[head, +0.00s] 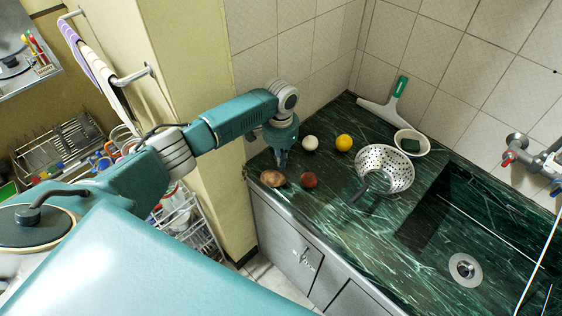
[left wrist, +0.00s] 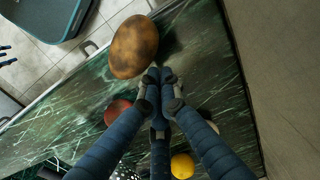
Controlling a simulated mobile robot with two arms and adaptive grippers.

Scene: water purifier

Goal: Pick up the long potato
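The long potato (head: 272,178) is a brown, mottled oval lying on the dark green marble counter near its left front corner. It also shows in the left wrist view (left wrist: 135,47), just beyond the fingertips and a little to the left. My left gripper (head: 281,163) points down just behind the potato in the head view. Its blue fingers (left wrist: 160,82) have their tips drawn close together, with nothing seen between them. The potato appears apart from the fingers.
A reddish round item (head: 309,180) lies right of the potato. A white round item (head: 310,142) and a yellow one (head: 344,142) lie behind. A metal colander (head: 384,168), a bowl with a green sponge (head: 411,144) and the sink (head: 465,268) are further right.

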